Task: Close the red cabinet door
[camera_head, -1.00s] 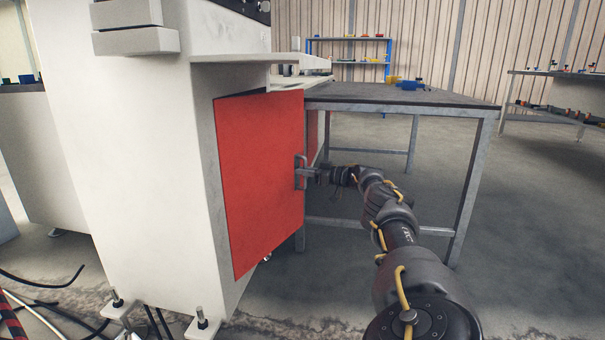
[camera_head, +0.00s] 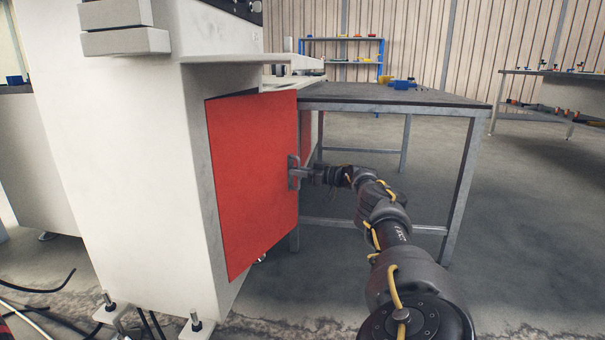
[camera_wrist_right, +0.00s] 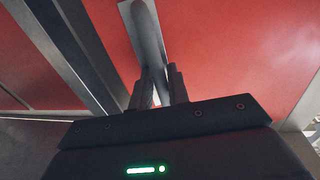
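The red cabinet door (camera_head: 250,180) is on the right side of the white cabinet (camera_head: 110,130) in the head view. It stands at or close to the cabinet's side; I cannot tell exactly how wide any gap is. Its grey handle (camera_head: 292,172) is near the door's right edge. My right gripper (camera_head: 302,173) is at this handle, reaching from the right. In the right wrist view, the handle bar (camera_wrist_right: 148,40) runs down between the two fingers of the gripper (camera_wrist_right: 158,88), which look shut on it. My left gripper is not in view.
A dark-topped table with a grey frame (camera_head: 455,180) stands right of the door, close to my right arm. Levelling feet (camera_head: 196,322) and cables (camera_head: 40,288) are on the floor at the lower left. The floor at right is open.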

